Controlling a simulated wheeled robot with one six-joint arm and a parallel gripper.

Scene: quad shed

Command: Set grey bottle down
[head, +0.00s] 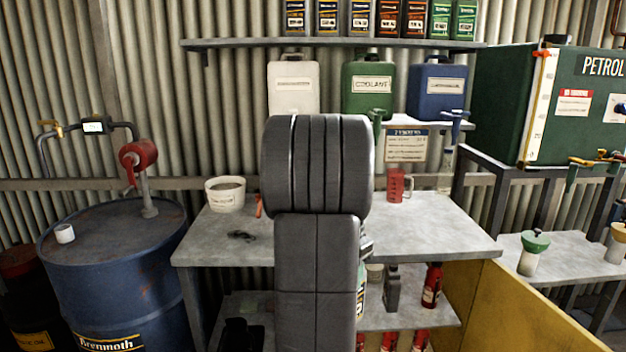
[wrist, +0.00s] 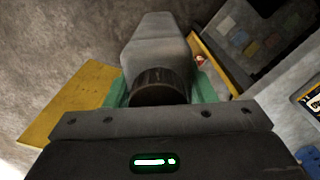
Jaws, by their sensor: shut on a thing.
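My gripper (wrist: 161,90) is shut on a grey bottle (wrist: 153,48) in the wrist view, its green fingers on either side of the dark round cap. The bottle's body extends beyond the fingers, above a grey surface. I cannot tell whether its base touches anything. In the head view my own arm hides the gripper and the held bottle. Another dark grey bottle (head: 391,290) stands on the lower shelf of the bench, right of my arm.
The grey worktop (head: 435,232) has a white tub (head: 225,193) at left and a red jug (head: 398,186) at right. Its right front is clear. Red bottles (head: 432,286) stand below. A yellow panel (head: 530,315) borders the right side; a blue drum (head: 115,265) stands left.

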